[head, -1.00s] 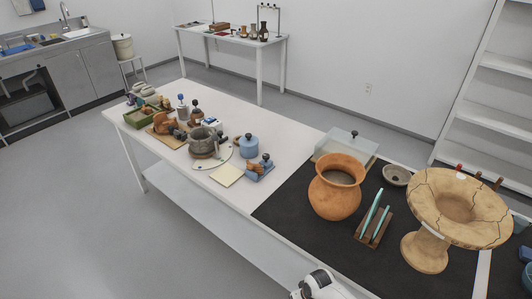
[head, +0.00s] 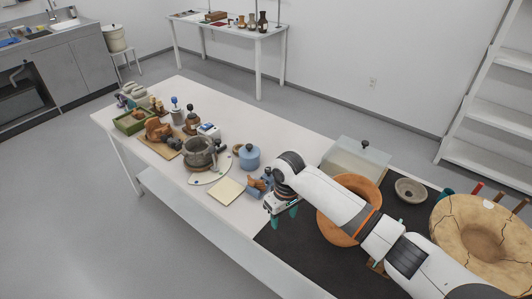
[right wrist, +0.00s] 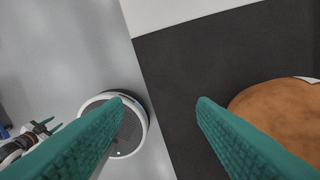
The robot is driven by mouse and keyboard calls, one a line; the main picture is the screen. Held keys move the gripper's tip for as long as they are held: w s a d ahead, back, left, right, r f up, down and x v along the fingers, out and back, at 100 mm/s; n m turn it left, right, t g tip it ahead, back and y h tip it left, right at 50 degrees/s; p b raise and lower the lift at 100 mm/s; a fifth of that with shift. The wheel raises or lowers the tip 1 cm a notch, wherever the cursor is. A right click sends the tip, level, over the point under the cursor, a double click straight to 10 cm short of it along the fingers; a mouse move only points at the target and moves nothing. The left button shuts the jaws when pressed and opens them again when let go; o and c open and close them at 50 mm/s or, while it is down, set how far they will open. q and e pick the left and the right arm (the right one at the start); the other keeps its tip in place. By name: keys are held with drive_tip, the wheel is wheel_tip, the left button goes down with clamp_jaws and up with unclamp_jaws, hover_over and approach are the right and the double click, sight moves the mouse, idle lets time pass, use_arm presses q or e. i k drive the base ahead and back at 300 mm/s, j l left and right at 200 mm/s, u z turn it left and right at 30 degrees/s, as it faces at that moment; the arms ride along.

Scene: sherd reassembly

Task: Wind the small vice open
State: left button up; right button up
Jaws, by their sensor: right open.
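The small blue vice (head: 254,193) stands on the white table near the dark mat in the head view, with something brown at its top. My right arm hides part of its right side. My right gripper (head: 284,216) hangs just right of and nearer than the vice, over the table's front edge and the mat corner. Its teal fingers are apart and empty, as the right wrist view (right wrist: 160,104) also shows. The vice is not in that wrist view. What looks like my left gripper (right wrist: 43,127) shows small at the lower left there; its opening is unclear.
A terracotta pot (head: 336,238) stands on the dark mat (head: 290,244) under my right forearm. A cream square (head: 226,190), a blue lidded jar (head: 249,158) and a grey pot (head: 200,153) stand left of the vice. A clear box (head: 355,160) is behind.

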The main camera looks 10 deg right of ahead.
sight(268, 170)
drive_tip(key=i, duration=1)
